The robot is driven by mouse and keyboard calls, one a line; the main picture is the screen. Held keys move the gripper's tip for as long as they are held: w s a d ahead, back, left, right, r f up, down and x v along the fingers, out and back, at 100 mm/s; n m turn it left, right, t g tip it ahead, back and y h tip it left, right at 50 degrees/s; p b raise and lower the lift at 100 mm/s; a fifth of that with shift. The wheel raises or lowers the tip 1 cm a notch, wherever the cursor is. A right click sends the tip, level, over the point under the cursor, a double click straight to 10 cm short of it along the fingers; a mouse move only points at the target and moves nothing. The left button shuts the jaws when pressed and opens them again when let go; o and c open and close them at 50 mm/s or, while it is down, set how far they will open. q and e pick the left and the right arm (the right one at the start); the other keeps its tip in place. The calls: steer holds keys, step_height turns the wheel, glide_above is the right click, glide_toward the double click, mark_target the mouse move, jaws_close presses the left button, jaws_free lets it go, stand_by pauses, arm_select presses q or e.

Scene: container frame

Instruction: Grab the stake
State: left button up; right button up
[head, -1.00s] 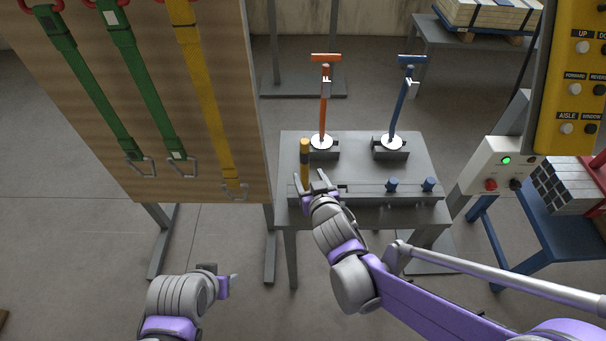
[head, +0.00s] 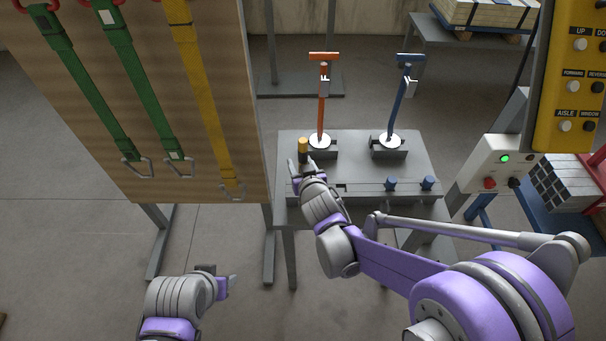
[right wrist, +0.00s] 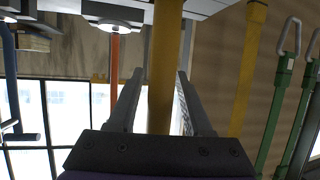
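The stake (head: 303,145) is a yellow post with a dark band, upright at the left of the grey table. Its lower part is hidden behind my right gripper (head: 303,167) in the head view. In the right wrist view the yellow stake (right wrist: 163,75) runs between the two fingers of my right gripper (right wrist: 160,100). The fingers are apart, with a clear gap on the left side and a small one on the right. My left gripper (head: 222,280) is low at the left, away from the table; whether its fingers are apart is unclear.
An orange lever (head: 322,105) and a blue lever (head: 402,100) stand behind on the grey table (head: 425,160). A board with green and yellow straps (head: 215,110) hangs close on the left. A yellow control box (head: 570,90) is at right.

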jaws_close()
stand_by(1.1)
